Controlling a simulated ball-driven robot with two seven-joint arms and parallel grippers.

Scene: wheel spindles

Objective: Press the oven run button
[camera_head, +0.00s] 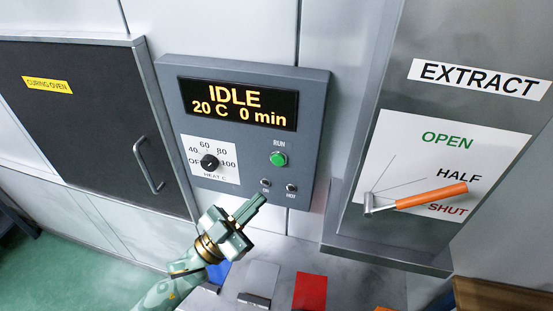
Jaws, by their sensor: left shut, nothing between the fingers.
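The oven control panel (240,141) is grey and mounted on the wall, with a display (238,103) reading "IDLE 20 C 0 min". The green run button (279,159) sits on its right side under the label "RUN". My left gripper (259,200) is shut and empty. In the picture its fingertips appear below and left of the run button, near the two small lamps; the gap to the panel is hard to judge. My right gripper is not in view.
A heat dial (209,162) is left of the button. The dark curing oven door (80,110) with a handle (150,165) is at left. The extract lever (432,196) with an orange grip is at right. A red block (310,292) lies on the surface below.

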